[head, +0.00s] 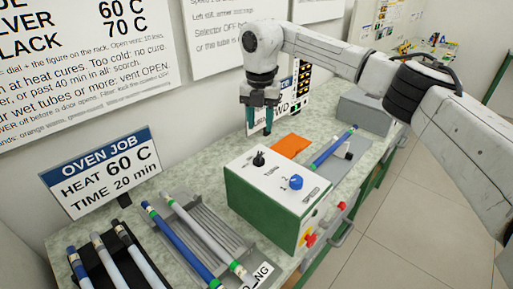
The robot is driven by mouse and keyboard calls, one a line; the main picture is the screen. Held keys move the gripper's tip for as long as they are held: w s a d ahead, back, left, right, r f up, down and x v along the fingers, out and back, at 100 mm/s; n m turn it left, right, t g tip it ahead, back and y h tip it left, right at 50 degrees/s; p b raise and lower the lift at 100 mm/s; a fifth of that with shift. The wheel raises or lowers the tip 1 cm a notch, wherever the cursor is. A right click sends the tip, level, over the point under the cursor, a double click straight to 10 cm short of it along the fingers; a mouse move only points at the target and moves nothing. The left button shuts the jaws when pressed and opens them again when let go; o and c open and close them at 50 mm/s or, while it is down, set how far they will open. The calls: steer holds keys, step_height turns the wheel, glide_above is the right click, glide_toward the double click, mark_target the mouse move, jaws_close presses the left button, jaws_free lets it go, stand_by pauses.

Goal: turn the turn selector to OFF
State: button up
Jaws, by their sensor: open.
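A white-topped box with green sides (265,207) stands on the bench. A black knob (258,159), the turn selector, is on its top near lettering that seems to read TURN. Its exact pointer position and any OFF mark are too small to read. A blue knob (296,182) sits to its right near small numerals. My gripper (258,131) points down, open and empty, with its dark green fingers just above the black knob in the picture. A gap shows between them, and I cannot tell the true height.
A sloped grey rack (207,237) holding blue and grey rods, a black rack with several rods, and an OVEN JOB sign (101,172) stand left. An orange sheet (290,146) and a blue rod (333,147) lie behind the box.

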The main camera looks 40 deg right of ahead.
mark_target(259, 153)
step_height(259, 153, down, 10)
steer(key=shift+a+f+p, duration=0.1)
steer(key=shift+p, duration=0.8)
jaws_close()
